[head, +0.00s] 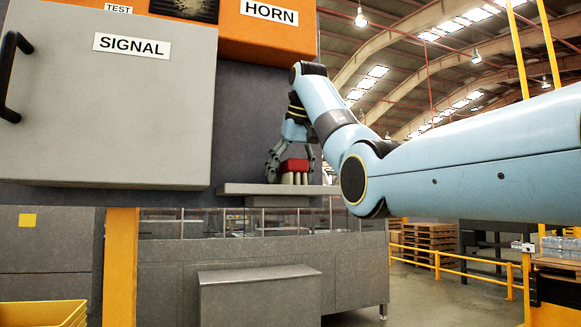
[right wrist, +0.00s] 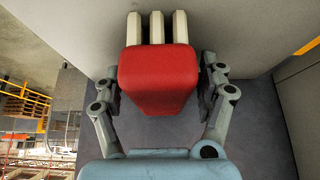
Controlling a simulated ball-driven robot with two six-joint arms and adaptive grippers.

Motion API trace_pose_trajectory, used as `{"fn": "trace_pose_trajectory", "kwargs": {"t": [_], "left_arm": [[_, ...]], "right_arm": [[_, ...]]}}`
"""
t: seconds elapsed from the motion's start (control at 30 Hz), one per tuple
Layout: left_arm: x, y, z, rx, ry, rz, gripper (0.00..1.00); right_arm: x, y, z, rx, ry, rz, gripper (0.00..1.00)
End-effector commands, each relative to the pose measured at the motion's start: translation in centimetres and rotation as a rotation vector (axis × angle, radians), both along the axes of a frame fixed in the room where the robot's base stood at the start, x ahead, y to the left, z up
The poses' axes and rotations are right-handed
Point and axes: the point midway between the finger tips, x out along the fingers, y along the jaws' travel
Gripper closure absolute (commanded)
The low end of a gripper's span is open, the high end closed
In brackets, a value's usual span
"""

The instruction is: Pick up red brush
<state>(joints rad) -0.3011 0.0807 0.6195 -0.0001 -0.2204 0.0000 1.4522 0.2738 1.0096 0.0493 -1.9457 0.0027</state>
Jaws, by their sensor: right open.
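The red brush (head: 294,166) has a red block-shaped body with several cream prongs below it. It stands on a grey shelf (head: 262,189) in the head view. My right gripper (head: 290,172) is around the brush with its fingers spread on both sides. In the right wrist view the red brush (right wrist: 160,78) lies between the two fingers of my right gripper (right wrist: 160,90). The fingers are open, and gaps show beside the red body. My left gripper is not in view.
A large grey box labelled SIGNAL (head: 110,95) with a black handle (head: 10,75) is left of the shelf. An orange box labelled HORN (head: 268,30) is above. A grey cabinet (head: 260,293) stands below. A yellow bin (head: 40,314) is at the lower left.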

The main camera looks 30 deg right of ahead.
Motion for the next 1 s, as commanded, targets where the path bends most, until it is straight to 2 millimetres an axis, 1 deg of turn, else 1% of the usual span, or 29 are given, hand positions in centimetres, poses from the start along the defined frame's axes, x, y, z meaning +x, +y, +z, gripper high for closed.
{"fn": "trace_pose_trajectory", "kwargs": {"t": [0.17, 0.6, 0.67, 0.87, 1.0], "left_arm": [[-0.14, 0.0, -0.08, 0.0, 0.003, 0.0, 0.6], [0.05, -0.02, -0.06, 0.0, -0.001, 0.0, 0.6], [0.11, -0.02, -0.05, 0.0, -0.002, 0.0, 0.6], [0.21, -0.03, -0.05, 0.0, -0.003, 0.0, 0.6], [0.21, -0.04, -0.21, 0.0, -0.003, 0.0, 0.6]], "right_arm": [[0.01, -0.01, -0.06, 0.0, 0.0, 0.0, 0.25], [0.0, 0.0, -0.02, 0.0, 0.0, 0.0, 0.83], [0.01, 0.0, 0.0, 0.0, -0.001, 0.0, 0.89], [0.01, 0.01, 0.03, 0.0, -0.001, 0.0, 0.89], [0.02, 0.01, 0.45, 0.0, -0.002, 0.0, 0.89]]}}
